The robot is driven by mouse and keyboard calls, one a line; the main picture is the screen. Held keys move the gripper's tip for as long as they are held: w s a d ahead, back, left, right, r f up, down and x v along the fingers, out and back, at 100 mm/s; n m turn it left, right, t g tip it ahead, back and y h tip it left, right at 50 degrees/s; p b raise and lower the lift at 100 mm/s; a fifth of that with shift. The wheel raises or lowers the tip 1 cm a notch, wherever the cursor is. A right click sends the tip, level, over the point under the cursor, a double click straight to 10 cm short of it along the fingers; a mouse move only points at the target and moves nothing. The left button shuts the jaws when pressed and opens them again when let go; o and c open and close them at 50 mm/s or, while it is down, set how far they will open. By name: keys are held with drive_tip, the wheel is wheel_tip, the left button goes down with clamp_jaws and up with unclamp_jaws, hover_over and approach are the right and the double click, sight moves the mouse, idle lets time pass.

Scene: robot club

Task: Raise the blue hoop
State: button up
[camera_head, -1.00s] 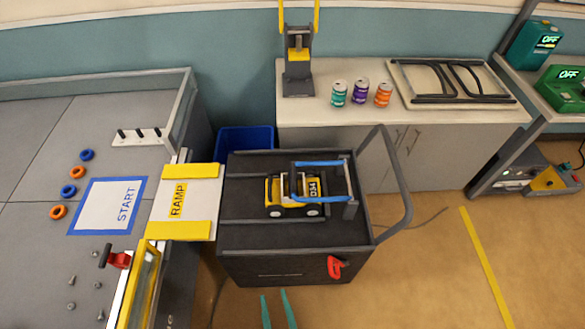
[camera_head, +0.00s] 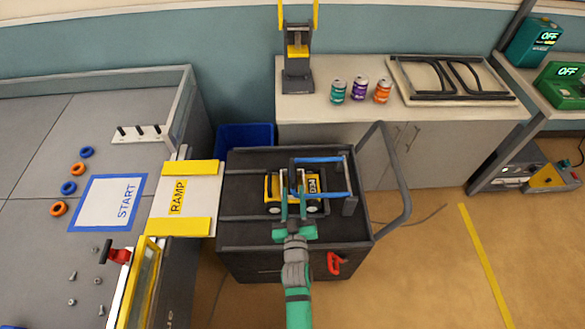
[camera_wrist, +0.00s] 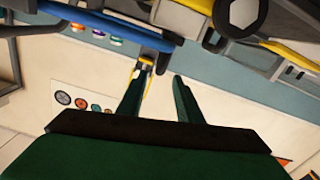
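The blue hoop (camera_head: 322,162) lies low over a yellow-and-white toy vehicle (camera_head: 273,188) on the dark cart; its two blue sides run from grey posts at the right to a dark crosspiece at the left. My gripper (camera_head: 294,182) reaches over the cart from the front, its two green fingers apart and overlapping the vehicle and hoop's left end in the head view. In the wrist view my gripper (camera_wrist: 153,82) is open with nothing between its fingers. A blue bar of the hoop (camera_wrist: 105,18) passes at the top, close to the left finger; contact cannot be told.
The cart (camera_head: 240,235) has a raised rim, a tall grey handle (camera_head: 390,170) at the right and a red clip (camera_head: 335,263) in front. A ramp (camera_head: 195,198) joins it to the grey table at the left. A counter with cans (camera_head: 360,89) stands behind.

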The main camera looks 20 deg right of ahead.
sight(292, 163)
drive_tip(key=x, duration=0.8)
drive_tip(key=shift+w+r, duration=0.1)
drive_tip(key=shift+w, duration=0.3)
drive_tip(key=shift+x, duration=1.15)
drive_tip(key=shift+d, duration=0.1)
drive_tip(key=shift+s, duration=0.1)
drive_tip(key=shift+c, duration=0.6)
clamp_jaws()
